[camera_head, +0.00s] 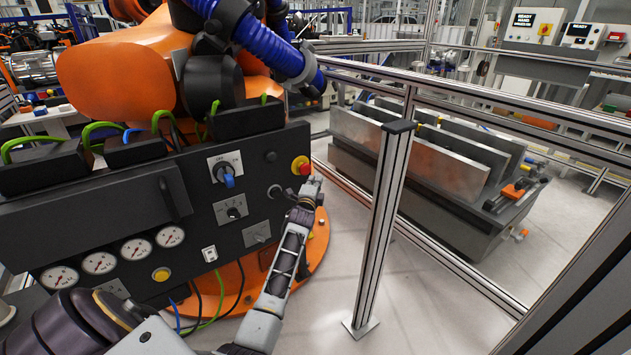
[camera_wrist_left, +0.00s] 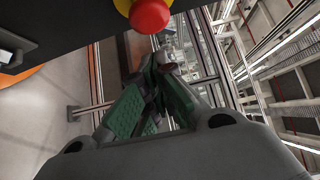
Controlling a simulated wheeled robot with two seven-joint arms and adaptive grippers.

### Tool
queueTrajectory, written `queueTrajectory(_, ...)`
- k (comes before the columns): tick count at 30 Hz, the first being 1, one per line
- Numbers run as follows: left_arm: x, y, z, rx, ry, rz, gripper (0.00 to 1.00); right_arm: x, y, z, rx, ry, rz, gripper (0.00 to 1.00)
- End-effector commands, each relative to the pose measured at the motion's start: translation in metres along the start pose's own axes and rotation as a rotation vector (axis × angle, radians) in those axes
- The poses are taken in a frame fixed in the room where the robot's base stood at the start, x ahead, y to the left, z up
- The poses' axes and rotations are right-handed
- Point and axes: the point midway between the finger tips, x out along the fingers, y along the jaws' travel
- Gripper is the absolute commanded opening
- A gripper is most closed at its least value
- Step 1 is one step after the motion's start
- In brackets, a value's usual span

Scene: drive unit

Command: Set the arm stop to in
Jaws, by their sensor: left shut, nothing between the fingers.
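The arm stop looks to be the red mushroom button on a yellow collar (camera_head: 301,166), at the right end of the dark control panel (camera_head: 120,215). It also shows in the left wrist view as a red button (camera_wrist_left: 150,16) with a yellow ring, at the top edge. I cannot tell whether it is in or out. My left gripper (camera_head: 311,187) is shut and empty, just below the button in the head view. In the left wrist view its green-padded fingers (camera_wrist_left: 163,62) lie below the button, with a small gap showing. My right gripper is not in view.
The panel also bears a blue rotary knob (camera_head: 226,175), a black selector (camera_head: 233,211), a yellow button (camera_head: 161,274) and several gauges (camera_head: 99,263). An orange robot arm (camera_head: 130,70) stands above. A metal fence post (camera_head: 384,220) stands right of my gripper.

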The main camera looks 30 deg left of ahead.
Motion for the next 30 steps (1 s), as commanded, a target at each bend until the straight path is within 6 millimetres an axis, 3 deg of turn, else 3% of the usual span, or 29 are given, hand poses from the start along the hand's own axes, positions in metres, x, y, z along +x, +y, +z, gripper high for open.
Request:
queueTrajectory(17, -0.044, 0.000, -0.001, -0.001, 0.001, 0.001, 0.00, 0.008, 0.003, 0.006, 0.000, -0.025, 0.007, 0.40)
queueTrajectory(30, -0.080, 0.000, -0.001, -0.001, 0.001, 0.001, 0.00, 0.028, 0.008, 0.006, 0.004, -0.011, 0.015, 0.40)
